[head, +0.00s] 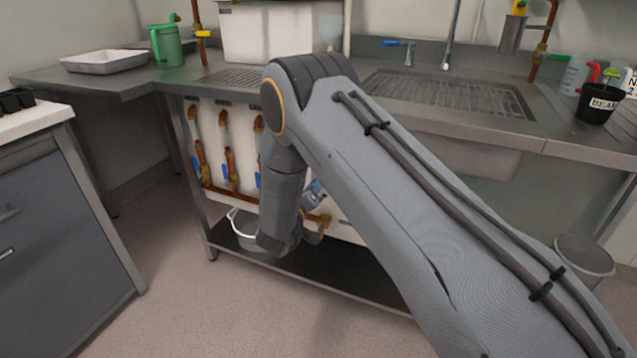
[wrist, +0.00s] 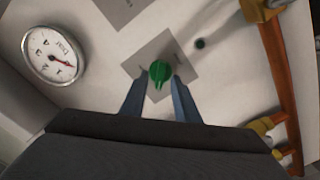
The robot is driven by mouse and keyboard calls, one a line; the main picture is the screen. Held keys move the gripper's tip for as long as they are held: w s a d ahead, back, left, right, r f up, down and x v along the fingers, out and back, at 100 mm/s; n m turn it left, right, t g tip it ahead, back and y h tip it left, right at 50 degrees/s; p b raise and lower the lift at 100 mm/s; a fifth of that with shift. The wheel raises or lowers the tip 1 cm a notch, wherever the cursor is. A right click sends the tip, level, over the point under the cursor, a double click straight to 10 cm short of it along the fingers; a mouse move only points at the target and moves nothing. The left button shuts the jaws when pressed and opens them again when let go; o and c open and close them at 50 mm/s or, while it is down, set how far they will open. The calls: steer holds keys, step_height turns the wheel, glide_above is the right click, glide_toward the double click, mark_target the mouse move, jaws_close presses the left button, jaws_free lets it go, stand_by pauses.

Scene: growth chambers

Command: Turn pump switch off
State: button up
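The wrist view shows a green rotary knob (wrist: 159,72) on a grey square plate (wrist: 172,58), set on a white panel. I take this knob for the pump switch; any lettering on the plate is too small to read. My gripper (wrist: 160,82) has its two fingers apart, one at each side of the knob's lower part. Whether the fingers touch the knob cannot be told. In the head view my arm hides the knob, and my gripper is mostly hidden low in front of the panel under the sink counter.
A round dial gauge (wrist: 53,55) is left of the knob, and a copper pipe (wrist: 282,80) with brass fittings is to the right. In the head view, pipes with blue valve handles (head: 227,172) line the panel. A metal bucket (head: 243,228) stands on the lower shelf.

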steer(key=v, duration=0.7)
steer(key=shift+p, duration=0.35)
step_height(320, 180, up, 6)
steer(key=w+a+g+y, duration=0.2)
steer(key=g+y, duration=0.1)
steer(key=y, duration=0.2)
steer(key=s+d+r+g+y, duration=0.2)
steer(key=s+r+g+y, duration=0.2)
steer(key=s+r, duration=0.25)
steer(key=s+d+r+m+g+h, duration=0.1)
steer(key=s+d+r+g, duration=0.15)
steer(key=s+d, duration=0.6)
steer(key=s+d+r+m+g, duration=0.1)
steer(key=s+d+g, duration=0.3)
steer(key=s, duration=1)
steer(key=s+d+r+m+g+h, duration=0.15)
steer(key=s+d+g, duration=0.35)
steer(key=s, duration=0.6)
steer(key=d+r+m+t+p, duration=0.1)
steer(key=d+r+p, duration=0.7)
steer(key=p, duration=0.8)
steer(key=shift+d+r+m, duration=0.35)
steer(key=shift+d+r, duration=0.05)
steer(key=shift+d, duration=0.2)
